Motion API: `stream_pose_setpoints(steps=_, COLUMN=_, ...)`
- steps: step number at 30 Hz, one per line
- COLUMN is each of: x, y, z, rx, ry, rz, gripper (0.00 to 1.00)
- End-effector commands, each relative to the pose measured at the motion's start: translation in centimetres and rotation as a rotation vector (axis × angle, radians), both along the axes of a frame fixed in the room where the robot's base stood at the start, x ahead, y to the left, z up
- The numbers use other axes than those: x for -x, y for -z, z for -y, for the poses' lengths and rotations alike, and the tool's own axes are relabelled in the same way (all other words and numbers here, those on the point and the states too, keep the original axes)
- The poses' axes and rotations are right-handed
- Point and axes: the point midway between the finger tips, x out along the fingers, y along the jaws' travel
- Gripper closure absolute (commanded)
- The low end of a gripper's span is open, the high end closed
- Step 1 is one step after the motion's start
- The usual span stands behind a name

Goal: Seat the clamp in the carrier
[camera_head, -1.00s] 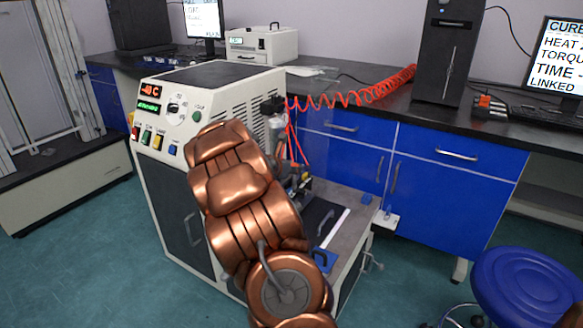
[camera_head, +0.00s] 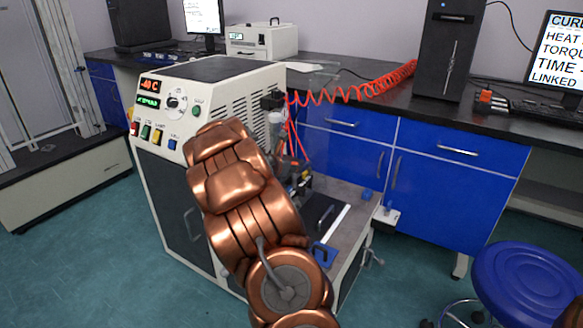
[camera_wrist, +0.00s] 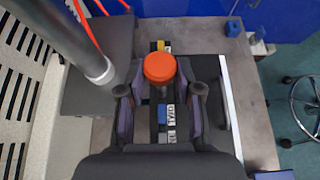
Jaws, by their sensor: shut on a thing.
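In the wrist view, my gripper (camera_wrist: 162,92) points down at the machine's deck with one dark finger on each side of a thing with a round orange knob (camera_wrist: 161,67). The fingers are shut on this thing, which I take to be the clamp. Below the knob, a narrow dark body shows between the fingers, with blue and white labelled parts (camera_wrist: 168,112) and a yellow bit behind. I cannot tell which part is the carrier, or whether the clamp touches it. In the head view my copper arm hides most of the gripper and clamp.
The white machine (camera_head: 165,215) has a lit panel and a grey deck (camera_head: 352,225) with a black plate, white strip and blue handle (camera_head: 324,252). A metal tube (camera_wrist: 70,38) stands close left of my gripper. Red coiled hose (camera_head: 365,85) hangs behind. A blue stool (camera_head: 530,275) stands right.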

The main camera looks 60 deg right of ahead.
Motion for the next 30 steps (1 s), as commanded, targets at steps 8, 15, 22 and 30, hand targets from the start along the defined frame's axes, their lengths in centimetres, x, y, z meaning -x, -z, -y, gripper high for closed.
stream_pose_setpoints(steps=8, x=0.0, y=0.4, z=0.0, rx=0.001, ry=0.0, rz=0.0, gripper=1.0)
stream_pose_setpoints(steps=15, x=0.0, y=0.8, z=0.0, rx=0.001, ry=0.0, rz=0.001, gripper=1.0)
stream_pose_setpoints(steps=22, x=0.0, y=1.2, z=0.0, rx=0.001, ry=0.0, rz=0.001, gripper=1.0)
stream_pose_setpoints(steps=30, x=0.0, y=1.6, z=0.0, rx=0.001, ry=0.0, rz=0.001, gripper=1.0)
